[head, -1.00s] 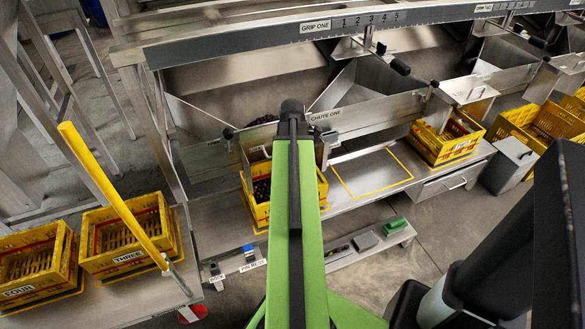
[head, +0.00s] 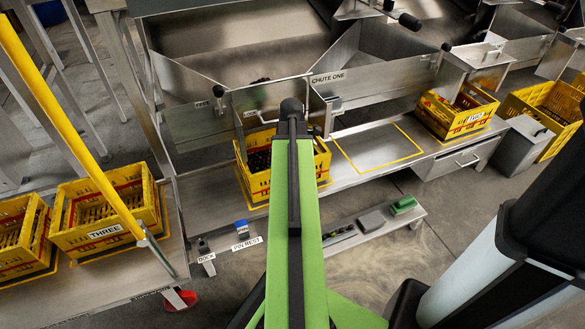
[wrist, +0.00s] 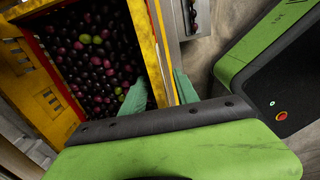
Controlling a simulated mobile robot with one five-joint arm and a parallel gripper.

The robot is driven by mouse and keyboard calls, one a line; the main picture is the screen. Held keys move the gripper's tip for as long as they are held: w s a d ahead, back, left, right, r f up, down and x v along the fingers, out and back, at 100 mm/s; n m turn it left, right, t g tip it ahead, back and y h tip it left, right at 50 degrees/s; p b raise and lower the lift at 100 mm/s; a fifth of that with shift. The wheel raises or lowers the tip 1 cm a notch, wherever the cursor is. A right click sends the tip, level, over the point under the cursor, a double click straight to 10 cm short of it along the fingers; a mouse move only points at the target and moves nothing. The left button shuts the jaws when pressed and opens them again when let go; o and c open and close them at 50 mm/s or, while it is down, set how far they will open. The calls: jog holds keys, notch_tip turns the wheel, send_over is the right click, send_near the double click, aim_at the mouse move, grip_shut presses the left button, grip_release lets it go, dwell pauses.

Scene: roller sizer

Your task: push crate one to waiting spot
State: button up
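Crate one, taken to be the yellow crate (head: 258,187) below the chute labelled CHUTE ONE, stands on the metal bench, partly hidden by my green arm. In the wrist view the crate (wrist: 152,45) is full of dark purple fruit with a few green ones. My gripper (wrist: 163,75) has its green fingers apart, one over the fruit inside the wall and one outside it. Whether they touch the wall cannot be told. In the head view my arm hides the gripper. The waiting spot, seemingly the yellow outline (head: 378,168), is bare bench to the crate's right.
Crate two (head: 458,128) stands beyond the outline. Crate three (head: 105,250) is at left behind a slanted yellow bar (head: 60,110). A low shelf (head: 370,238) with a green block (head: 403,204) lies in front of the bench. Chute panels (head: 375,92) hang behind.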

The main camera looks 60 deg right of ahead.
jog(key=shift+r, duration=0.1)
grip_shut()
dwell(1.3)
